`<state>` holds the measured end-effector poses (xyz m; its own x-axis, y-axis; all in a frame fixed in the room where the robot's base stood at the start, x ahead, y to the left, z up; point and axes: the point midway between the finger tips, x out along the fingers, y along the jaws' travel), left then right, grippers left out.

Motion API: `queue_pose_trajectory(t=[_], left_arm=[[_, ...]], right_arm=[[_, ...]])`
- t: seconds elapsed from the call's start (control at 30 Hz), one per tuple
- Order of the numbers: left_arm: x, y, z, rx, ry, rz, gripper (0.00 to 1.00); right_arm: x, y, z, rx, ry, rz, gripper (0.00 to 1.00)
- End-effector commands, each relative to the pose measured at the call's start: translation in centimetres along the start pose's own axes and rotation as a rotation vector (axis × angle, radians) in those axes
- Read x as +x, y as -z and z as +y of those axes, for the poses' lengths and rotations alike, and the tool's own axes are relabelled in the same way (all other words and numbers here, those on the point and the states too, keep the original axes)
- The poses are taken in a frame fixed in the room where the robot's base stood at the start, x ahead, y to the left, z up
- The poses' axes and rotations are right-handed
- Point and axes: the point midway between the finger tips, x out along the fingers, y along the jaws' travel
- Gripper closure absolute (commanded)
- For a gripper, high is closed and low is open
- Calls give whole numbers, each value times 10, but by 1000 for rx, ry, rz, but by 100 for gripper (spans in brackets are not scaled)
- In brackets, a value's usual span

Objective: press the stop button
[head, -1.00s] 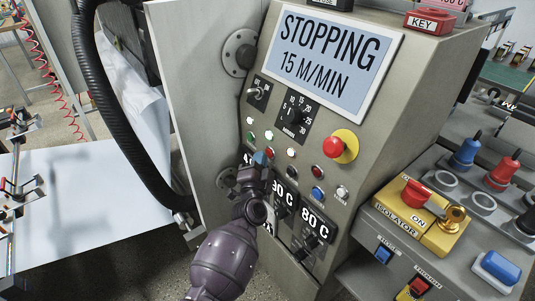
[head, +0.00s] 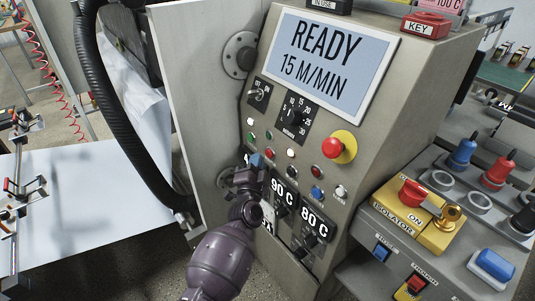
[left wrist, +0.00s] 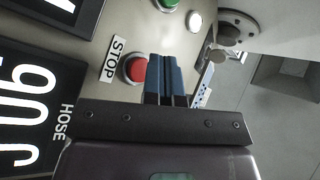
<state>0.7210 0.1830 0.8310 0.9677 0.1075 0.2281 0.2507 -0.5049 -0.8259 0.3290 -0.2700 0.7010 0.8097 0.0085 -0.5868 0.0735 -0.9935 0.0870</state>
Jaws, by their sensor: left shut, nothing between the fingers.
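The stop button is a round red button (left wrist: 134,68) beside a white STOP label (left wrist: 112,60) in the left wrist view. In the head view it is the small red button (head: 269,153) on the left part of the machine's control panel. My left gripper (head: 256,160) is shut and empty, close to the panel just beside this button. In the left wrist view its blue fingertips (left wrist: 165,70) lie right next to the button and overlap its edge; I cannot tell whether they touch it. The display (head: 324,62) reads READY, 15 M/MIN. My right gripper is not in view.
A large red button on a yellow base (head: 339,147) sticks out on the panel's right. Other small buttons, dials and 90 C and 80 C readouts surround my gripper. A yellow isolator box (head: 412,222) stands at right. A black hose (head: 103,125) hangs at left.

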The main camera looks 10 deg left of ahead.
Motion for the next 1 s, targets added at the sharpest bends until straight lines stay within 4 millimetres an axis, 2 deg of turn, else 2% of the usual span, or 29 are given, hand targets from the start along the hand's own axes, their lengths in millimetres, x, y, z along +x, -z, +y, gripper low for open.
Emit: queue_pose_trajectory(t=[0.27,0.7,1.0], left_arm=[[-2,-2,-2,2,0,0,100],[-26,-19,-22,2,2,0,100],[-35,-26,-25,1,0,0,100]], right_arm=[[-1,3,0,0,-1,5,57],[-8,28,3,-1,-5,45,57],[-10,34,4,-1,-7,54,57]])
